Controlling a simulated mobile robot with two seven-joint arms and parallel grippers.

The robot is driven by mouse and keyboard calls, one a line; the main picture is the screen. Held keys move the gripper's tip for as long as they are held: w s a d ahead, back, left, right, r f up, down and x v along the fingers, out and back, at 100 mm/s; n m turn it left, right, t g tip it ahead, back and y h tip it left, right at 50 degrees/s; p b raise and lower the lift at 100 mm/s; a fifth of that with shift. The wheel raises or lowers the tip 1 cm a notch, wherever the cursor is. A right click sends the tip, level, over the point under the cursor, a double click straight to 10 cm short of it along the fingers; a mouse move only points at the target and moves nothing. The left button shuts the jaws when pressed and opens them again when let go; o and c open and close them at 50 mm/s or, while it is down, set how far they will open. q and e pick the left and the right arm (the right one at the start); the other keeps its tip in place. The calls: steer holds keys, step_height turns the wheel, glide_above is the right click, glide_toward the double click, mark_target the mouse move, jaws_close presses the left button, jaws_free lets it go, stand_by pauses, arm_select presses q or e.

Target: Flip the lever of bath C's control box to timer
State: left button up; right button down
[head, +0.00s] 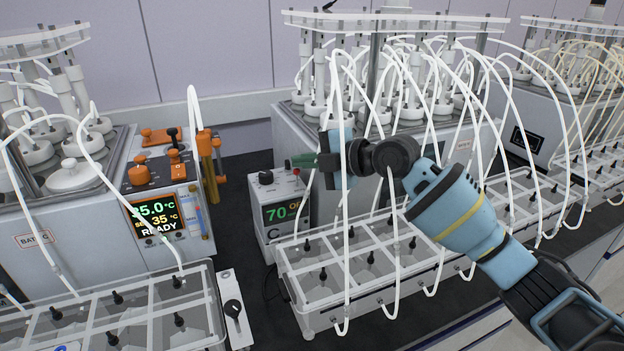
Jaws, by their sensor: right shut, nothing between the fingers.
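Bath C's control box (258,225) is a small white box on the dark bench, left of the middle. Its front has a lit display (280,212) reading 70 and a partly covered word, perhaps OFF, with the letter C below. A black knob (266,177) sits on its top at the left. A small part with some red shows on top at the right, close below my fingers; I cannot make out the lever or its position. My left gripper is out of view.
White hoses arch from the reactor bath (300,130) behind into a clear compartment tray (375,270), and several pass around my right arm. Another bath (50,243) with orange fittings stands at the left. A dark bench strip (238,180) left of the box is clear.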

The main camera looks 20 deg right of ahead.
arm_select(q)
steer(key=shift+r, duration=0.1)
arm_select(e)
steer(key=shift+r, duration=0.15)
steer(key=shift+r+p, duration=0.3)
steer(key=shift+r, duration=0.4)
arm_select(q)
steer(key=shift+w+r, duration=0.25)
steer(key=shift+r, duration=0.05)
